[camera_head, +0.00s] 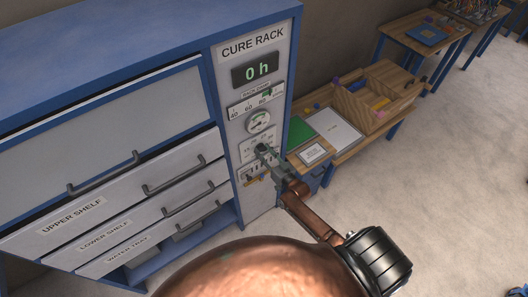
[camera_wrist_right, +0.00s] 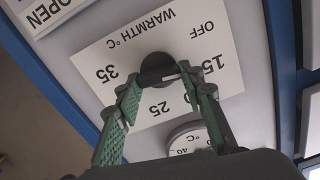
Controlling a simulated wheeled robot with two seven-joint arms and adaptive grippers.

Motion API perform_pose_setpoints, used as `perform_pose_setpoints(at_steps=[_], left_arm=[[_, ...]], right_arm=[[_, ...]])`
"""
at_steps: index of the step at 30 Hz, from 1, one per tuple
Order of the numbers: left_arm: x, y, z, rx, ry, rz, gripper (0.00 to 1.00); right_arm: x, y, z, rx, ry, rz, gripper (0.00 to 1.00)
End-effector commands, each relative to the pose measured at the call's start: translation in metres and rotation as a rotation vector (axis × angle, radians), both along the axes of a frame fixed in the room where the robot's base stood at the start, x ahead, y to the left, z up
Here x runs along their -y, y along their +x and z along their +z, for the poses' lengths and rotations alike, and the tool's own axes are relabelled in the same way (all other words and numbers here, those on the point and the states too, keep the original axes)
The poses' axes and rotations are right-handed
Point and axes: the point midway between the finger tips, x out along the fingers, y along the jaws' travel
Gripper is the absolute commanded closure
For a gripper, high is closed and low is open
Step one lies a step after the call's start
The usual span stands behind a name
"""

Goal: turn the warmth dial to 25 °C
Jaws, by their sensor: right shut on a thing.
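The warmth dial (camera_wrist_right: 157,66) is a round dark knob on a white plate (camera_wrist_right: 215,40) marked OFF, 15, 25 and 35 °C. The plate appears turned over in the right wrist view. A short pale mark on the knob's edge seems to point towards 15, but the fingers crowd it. My right gripper (camera_wrist_right: 162,82) is shut on the dial, with a green-padded finger on either side. My left gripper is not in view.
The cure rack's panel carries a display (camera_head: 257,69) reading 0 h, a slider scale (camera_head: 255,105) and a round gauge (camera_head: 259,121). Drawers with bar handles (camera_head: 175,175) are left of the panel. A wooden bench (camera_head: 345,140) stands close on the right. Open floor lies farther right.

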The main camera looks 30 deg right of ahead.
Motion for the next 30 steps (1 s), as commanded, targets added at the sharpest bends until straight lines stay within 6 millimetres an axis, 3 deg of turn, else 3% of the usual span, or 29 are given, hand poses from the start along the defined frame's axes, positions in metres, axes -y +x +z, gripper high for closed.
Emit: perform_pose_setpoints(at_steps=[30], left_arm=[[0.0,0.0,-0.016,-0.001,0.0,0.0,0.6]], right_arm=[[0.004,0.0,-0.003,-0.074,0.963,-0.001,0.88]])
